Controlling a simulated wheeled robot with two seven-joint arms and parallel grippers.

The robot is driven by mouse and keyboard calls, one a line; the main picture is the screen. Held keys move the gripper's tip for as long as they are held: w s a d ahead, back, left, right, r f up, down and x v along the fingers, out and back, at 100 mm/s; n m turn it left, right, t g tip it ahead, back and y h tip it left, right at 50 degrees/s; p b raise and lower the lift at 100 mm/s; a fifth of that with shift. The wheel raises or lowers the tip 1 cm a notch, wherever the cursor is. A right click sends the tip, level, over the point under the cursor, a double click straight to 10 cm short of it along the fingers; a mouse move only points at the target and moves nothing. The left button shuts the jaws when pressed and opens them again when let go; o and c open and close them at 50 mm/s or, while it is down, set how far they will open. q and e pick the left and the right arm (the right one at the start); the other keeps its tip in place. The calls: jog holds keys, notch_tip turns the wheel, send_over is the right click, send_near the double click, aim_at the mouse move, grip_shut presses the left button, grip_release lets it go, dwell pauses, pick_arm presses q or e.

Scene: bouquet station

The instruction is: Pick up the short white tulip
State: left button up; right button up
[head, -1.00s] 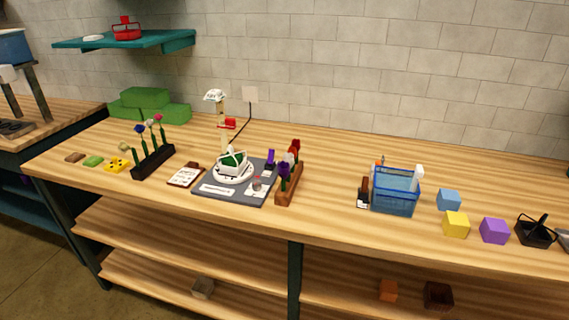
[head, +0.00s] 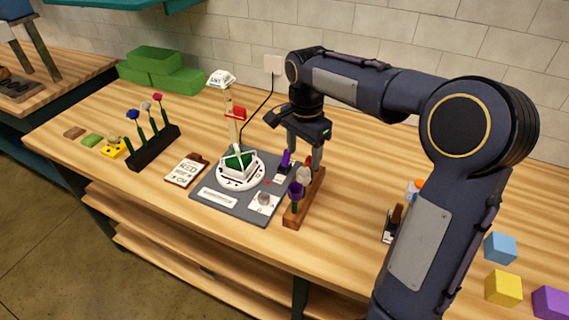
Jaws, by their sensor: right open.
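A white tulip (head: 304,175) stands in the reddish-brown wooden rack (head: 291,220) at the middle of the bench, behind a dark purple tulip (head: 295,191) in the same rack. My right gripper (head: 305,158) points down over the back of the rack, its jaws open. Its fingers are just above and behind the white tulip's head; I cannot tell whether they touch it. The far end of the rack is hidden behind the gripper. My left gripper is not in view.
A black rack (head: 150,150) of flowers stands further left. Coloured cubes (head: 503,287) lie at the right.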

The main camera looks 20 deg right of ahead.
aim_at(304, 170)
jog(key=f, duration=0.5)
jog(key=s+f+p, duration=0.1)
jog(key=f, duration=0.1)
jog(key=shift+f, duration=0.15)
jog(key=c, duration=0.8)
